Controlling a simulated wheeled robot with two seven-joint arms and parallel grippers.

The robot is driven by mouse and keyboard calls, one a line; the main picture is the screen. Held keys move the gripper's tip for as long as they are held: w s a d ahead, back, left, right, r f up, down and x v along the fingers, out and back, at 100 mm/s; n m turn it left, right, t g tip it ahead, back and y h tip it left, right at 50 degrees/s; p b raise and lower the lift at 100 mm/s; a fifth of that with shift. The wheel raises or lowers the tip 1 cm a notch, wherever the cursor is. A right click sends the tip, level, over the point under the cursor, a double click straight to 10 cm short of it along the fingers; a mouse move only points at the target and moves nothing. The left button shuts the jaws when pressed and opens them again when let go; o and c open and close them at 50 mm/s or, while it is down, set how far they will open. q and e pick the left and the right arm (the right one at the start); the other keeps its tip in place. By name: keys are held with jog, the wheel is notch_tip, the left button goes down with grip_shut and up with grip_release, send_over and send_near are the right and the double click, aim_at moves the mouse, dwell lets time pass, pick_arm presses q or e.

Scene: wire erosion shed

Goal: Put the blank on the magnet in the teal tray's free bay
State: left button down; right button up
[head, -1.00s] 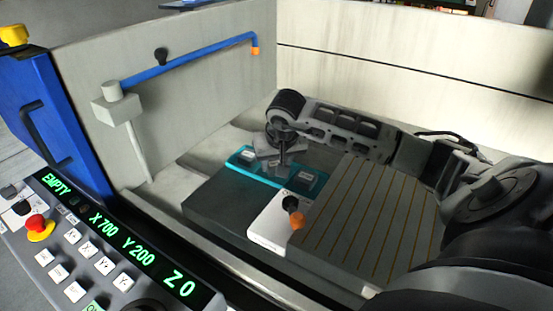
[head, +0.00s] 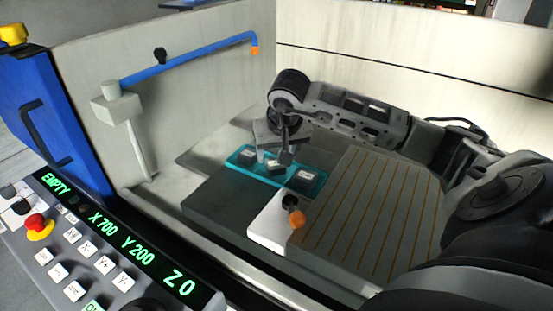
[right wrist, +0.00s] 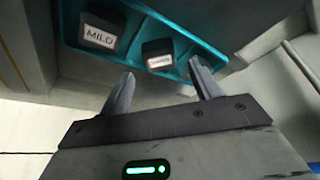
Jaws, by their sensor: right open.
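The teal tray (head: 236,164) lies on a dark slab inside the machine. My right gripper (head: 273,156) is open and empty, just above the middle block. In the right wrist view, my open jaws (right wrist: 161,72) point at the middle block (right wrist: 159,53), apart from it; the block marked MILD (right wrist: 100,32) is left of it. The striped magnet plate (head: 370,215) shows no blank on its visible surface. My left gripper is not in view.
Pale tank walls (head: 400,60) enclose the area. A blue pipe (head: 185,62) runs along the left wall. The control panel (head: 110,240) is at front left.

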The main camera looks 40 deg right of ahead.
jog(key=v, duration=0.7)
jog(key=shift+r, duration=0.35)
jog(key=shift+s, duration=0.2)
